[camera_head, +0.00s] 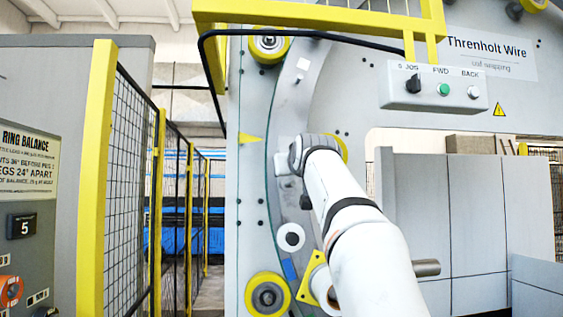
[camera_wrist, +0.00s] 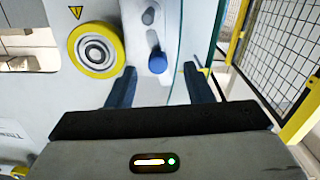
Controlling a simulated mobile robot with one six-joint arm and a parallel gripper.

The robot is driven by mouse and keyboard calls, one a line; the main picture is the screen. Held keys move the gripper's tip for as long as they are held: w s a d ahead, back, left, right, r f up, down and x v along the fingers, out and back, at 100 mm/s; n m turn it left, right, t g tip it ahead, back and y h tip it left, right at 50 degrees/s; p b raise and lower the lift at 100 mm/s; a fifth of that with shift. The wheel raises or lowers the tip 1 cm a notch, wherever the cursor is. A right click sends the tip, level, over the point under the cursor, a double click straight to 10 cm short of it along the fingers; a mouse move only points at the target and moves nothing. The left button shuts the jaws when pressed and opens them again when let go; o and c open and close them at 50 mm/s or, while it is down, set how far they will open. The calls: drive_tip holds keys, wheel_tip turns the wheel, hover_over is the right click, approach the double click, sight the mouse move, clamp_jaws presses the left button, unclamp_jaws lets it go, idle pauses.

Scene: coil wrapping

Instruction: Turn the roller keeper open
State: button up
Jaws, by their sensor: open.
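In the wrist view a short grey lever with a rounded blue knob (camera_wrist: 157,63) sits on the pale machine face, and it looks like the roller keeper. A yellow-rimmed roller (camera_wrist: 95,50) with a grey hub is just left of it. My gripper (camera_wrist: 160,69) is open, with its two dark blue fingers on either side of the knob in the picture. I see no finger touching the knob; the depth between them is unclear. In the head view my arm reaches up to the grey ring, and its own wrist hides the fingertips and the knob.
The tall machine panel carries a control box (camera_head: 432,86) at upper right. More yellow rollers (camera_head: 268,297) sit along the ring. A black bent bar (camera_head: 290,32) hangs above my arm. A yellow-framed mesh fence (camera_head: 130,190) stands at left, beside a grey cabinet (camera_head: 25,240).

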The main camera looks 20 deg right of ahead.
drive_tip(key=w+p, duration=0.1)
drive_tip(key=w, duration=0.1)
drive_tip(key=w+d+r+p, duration=0.1)
drive_tip(key=w, duration=0.1)
drive_tip(key=w+p, duration=0.1)
drive_tip(key=w, duration=0.1)
drive_tip(key=shift+w+d+r, duration=0.15)
drive_tip(key=shift+d, duration=0.1)
drive_tip(key=shift+w+d+p, duration=0.1)
drive_tip(key=shift+w+p, duration=0.3)
drive_tip(key=shift+w, duration=0.3)
drive_tip(key=shift+c, duration=0.4)
